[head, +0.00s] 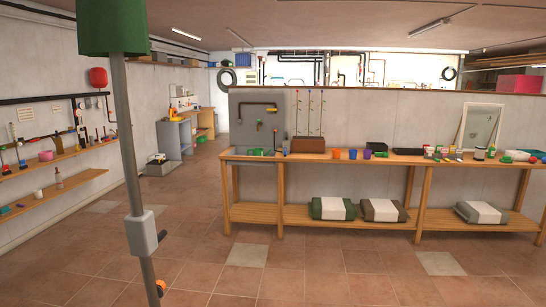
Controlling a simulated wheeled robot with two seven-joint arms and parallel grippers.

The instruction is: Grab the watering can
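I cannot clearly make out a watering can in the head view. A small green object (256,152) lies at the left end of the long wooden bench (380,160), too small to identify. A small yellow-orange object (173,115) stands on a grey cabinet farther back on the left, also too small to identify. Neither of my grippers is in view.
A grey pole (130,150) with a green top stands close on the left. Wall shelves (55,200) line the left wall. Bags (333,208) lie on the bench's lower shelf. The tiled floor (330,270) in front of the bench is clear.

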